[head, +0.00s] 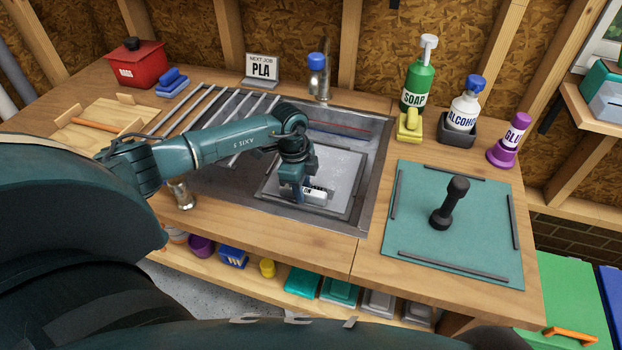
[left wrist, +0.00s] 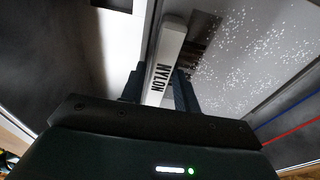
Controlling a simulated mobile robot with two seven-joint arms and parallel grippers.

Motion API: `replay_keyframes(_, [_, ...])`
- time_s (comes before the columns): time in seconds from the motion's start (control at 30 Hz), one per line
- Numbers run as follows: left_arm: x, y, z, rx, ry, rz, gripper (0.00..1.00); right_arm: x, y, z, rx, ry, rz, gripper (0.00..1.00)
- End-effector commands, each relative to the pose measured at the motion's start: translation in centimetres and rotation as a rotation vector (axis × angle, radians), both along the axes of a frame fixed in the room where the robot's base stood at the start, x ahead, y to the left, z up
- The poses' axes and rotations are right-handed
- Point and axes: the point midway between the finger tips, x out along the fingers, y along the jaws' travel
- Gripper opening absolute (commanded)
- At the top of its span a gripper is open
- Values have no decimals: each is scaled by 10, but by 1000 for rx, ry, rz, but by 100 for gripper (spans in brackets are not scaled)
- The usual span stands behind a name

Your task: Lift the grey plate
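The grey plate (head: 342,165) lies flat in the sink at the centre of the head view, and I cannot tell whether it touches the sink floor. Its pale handle bar (left wrist: 172,45), marked NYLON, shows in the left wrist view, with white specks on the plate (left wrist: 245,60) beside it. My left gripper (head: 300,194) reaches down over the plate. Its two fingers (left wrist: 158,90) stand on either side of the handle, close against it with no clear gap. The gripper hides part of the handle in the head view. My right gripper is not in view.
Metal bars (head: 205,112) span the sink's left part, and a tap (head: 318,75) stands behind. Right of the sink lies a teal mat (head: 480,240) with a dark upright tool (head: 450,203). Soap (head: 418,80), alcohol (head: 465,105) and glue (head: 507,145) bottles stand behind it.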

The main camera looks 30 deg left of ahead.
Motion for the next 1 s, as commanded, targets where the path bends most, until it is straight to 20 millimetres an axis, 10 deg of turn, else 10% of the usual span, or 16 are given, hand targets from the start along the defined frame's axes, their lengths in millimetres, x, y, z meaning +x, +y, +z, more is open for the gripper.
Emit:
replay_keyframes(0.37, [0, 0, 0, 0, -1, 0, 0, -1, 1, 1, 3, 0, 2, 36])
replay_keyframes(1.0, [2, 1, 36, 0, -7, 0, 0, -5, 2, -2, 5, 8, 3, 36])
